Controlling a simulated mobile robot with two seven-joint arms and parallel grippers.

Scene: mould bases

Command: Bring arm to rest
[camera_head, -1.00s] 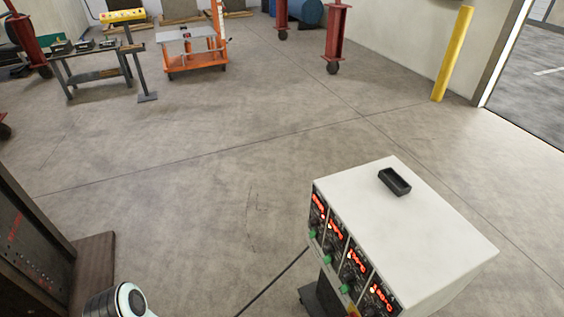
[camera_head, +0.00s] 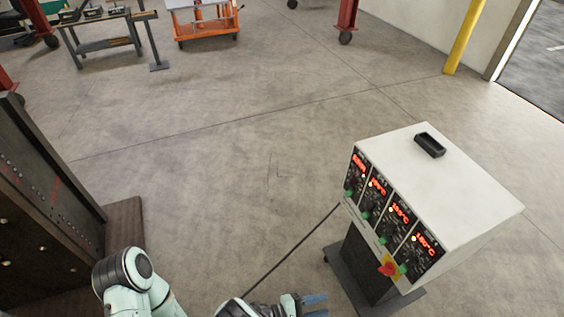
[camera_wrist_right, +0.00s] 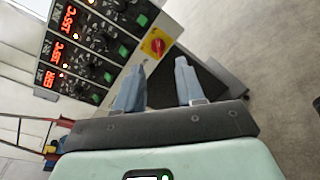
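My right gripper (camera_head: 315,303) shows at the bottom of the head view, in front of the lower part of the controller cabinet (camera_head: 468,190). In the right wrist view my right gripper (camera_wrist_right: 157,82) has its two blue fingers apart, with nothing between them. Behind the fingers is the cabinet's dark stand, near the red and yellow switch (camera_wrist_right: 156,43). No gripper of my left arm shows. A pale green arm link of mine is at the lower left of the head view.
The cabinet has lit red displays and a small black tray (camera_head: 430,145) on top. A dark cable (camera_head: 290,250) runs along the floor. A dark mould plate (camera_head: 45,205) stands at the left.

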